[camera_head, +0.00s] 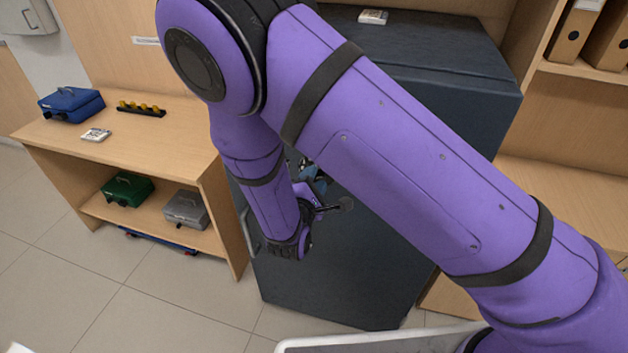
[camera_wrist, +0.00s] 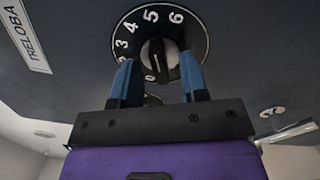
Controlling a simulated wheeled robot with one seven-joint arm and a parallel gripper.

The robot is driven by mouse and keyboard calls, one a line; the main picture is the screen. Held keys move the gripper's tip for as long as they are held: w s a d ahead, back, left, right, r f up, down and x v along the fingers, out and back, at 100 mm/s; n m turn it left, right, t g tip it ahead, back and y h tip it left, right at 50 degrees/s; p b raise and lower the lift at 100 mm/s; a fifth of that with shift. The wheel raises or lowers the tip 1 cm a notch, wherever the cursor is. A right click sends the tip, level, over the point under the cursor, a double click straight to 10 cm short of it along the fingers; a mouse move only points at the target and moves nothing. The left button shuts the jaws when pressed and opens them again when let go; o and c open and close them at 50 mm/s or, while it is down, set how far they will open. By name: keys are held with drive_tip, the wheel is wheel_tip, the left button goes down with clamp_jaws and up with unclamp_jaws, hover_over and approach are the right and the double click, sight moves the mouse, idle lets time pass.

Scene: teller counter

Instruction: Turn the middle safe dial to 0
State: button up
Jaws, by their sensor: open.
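In the wrist view a black dial (camera_wrist: 201,42) with white numbers faces me on the dark safe, and a raised knob (camera_wrist: 157,62) stands at its middle. The 5 and 6 are at the top and the 0 is low, near the knob. The knob's exact pointing is hard to read. My gripper (camera_wrist: 157,66) is open, its two blue fingers at the left and right of the knob, and I cannot tell whether they touch it. A second round part (camera_wrist: 152,100) shows only partly between the fingers. In the head view my arm hides most of the safe front (camera_head: 340,275) and the dials.
A safe handle (camera_wrist: 288,132) and a small round fitting (camera_wrist: 272,111) are at the right in the wrist view. A wooden shelf (camera_head: 195,135) with a blue cash box (camera_head: 72,105) stands left of the safe. Open floor lies in front.

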clamp_jaws()
drive_tip(key=shift+n, duration=0.3)
drive_tip(key=shift+a+f+n, duration=0.1)
drive_tip(key=shift+a+n, duration=0.05)
drive_tip(key=shift+n, duration=14.45)
